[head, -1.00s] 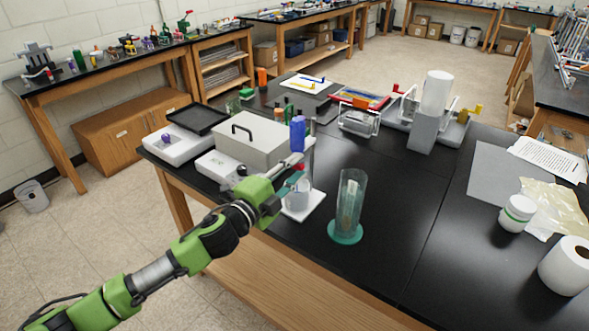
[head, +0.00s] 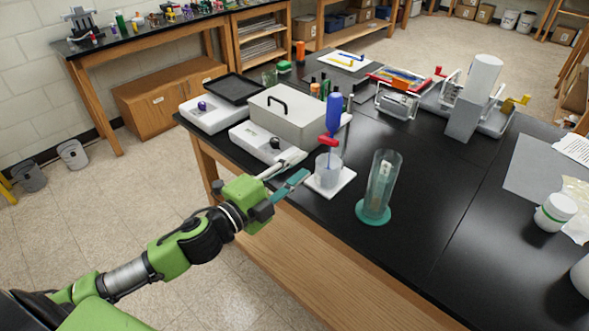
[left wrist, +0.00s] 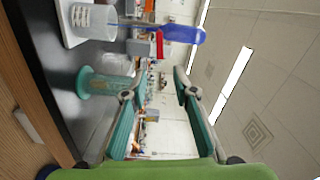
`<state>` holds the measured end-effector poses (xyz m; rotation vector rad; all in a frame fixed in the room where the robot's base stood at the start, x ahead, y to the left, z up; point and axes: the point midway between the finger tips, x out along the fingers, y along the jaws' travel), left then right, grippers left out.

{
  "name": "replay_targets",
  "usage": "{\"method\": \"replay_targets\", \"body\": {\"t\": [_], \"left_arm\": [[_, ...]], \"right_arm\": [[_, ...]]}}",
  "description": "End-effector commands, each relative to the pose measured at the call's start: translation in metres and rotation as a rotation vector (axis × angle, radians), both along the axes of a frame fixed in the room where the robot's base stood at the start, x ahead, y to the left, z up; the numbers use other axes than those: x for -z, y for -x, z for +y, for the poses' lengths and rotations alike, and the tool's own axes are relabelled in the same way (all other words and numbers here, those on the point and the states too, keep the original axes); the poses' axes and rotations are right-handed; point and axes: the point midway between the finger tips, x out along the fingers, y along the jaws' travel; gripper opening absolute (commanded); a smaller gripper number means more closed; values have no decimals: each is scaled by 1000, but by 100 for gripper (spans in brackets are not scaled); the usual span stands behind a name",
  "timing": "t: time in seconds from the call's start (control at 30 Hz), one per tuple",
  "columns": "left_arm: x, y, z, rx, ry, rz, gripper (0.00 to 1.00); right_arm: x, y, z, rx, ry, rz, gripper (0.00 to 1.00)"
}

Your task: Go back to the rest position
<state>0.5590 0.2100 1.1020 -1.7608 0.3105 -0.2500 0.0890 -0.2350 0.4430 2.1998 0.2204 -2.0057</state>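My left gripper (head: 303,164) is off the near left edge of the black bench, left of the beaker. Its two teal-padded fingers are spread with nothing between them, as the left wrist view (left wrist: 160,78) shows. A blue tool with a red collar (head: 333,112) stands upright in a clear beaker (head: 328,172) on a white square plate (head: 341,186). The tool (left wrist: 183,33) and beaker (left wrist: 92,20) also show in the left wrist view, apart from the fingers. My right gripper is in neither view.
A clear cylinder on a teal base (head: 382,185) stands right of the beaker. A grey box (head: 295,115) and a white device (head: 263,142) sit behind the gripper. A white-lidded jar (head: 556,211) is at the right.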

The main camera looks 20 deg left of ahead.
Motion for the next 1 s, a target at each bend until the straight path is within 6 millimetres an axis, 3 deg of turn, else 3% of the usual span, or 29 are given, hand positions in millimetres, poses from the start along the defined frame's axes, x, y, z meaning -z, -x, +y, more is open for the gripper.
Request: {"method": "replay_targets", "body": {"t": [0.6,0.7,0.77,0.87,1.0], "left_arm": [[0,6,2,0,-1,0,26],[9,3,7,-13,7,16,26],[25,-1,15,-35,21,46,26],[73,-10,38,-102,67,135,26],[170,-12,78,-231,161,309,26]], "right_arm": [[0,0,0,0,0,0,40],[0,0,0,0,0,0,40],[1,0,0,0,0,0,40],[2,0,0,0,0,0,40],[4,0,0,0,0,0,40]]}}
